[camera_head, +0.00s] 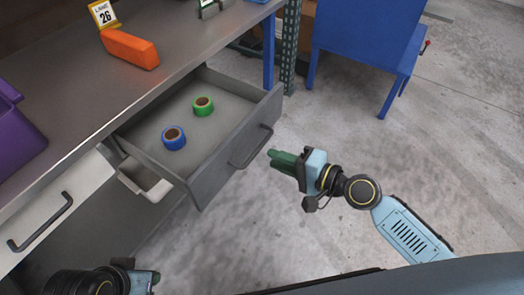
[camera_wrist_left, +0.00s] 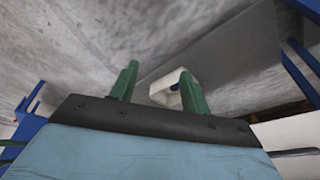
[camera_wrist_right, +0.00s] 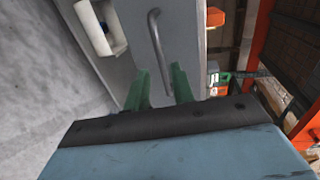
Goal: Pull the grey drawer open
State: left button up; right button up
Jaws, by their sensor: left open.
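The grey drawer (camera_head: 232,150) stands pulled out from under the bench, its inside showing from above. Its dark bar handle (camera_head: 251,146) is on the front panel. The handle also shows in the right wrist view (camera_wrist_right: 158,42), beyond the fingertips. My right gripper (camera_head: 272,158) is just right of the handle, apart from it, with its green fingers empty. In the right wrist view a gap shows between the fingers (camera_wrist_right: 161,85).
A blue tape roll (camera_head: 173,138) and a green one (camera_head: 203,106) lie in the drawer. A light drawer front (camera_head: 58,208) is at the left. The bench top (camera_head: 90,85) holds an orange block (camera_head: 130,48) and a purple bin (camera_head: 18,130). The floor at right is clear before blue furniture (camera_head: 365,40).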

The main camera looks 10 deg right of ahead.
jog(key=v, duration=0.6)
jog(key=shift+s+d, duration=0.15)
jog(key=shift+d, duration=0.05)
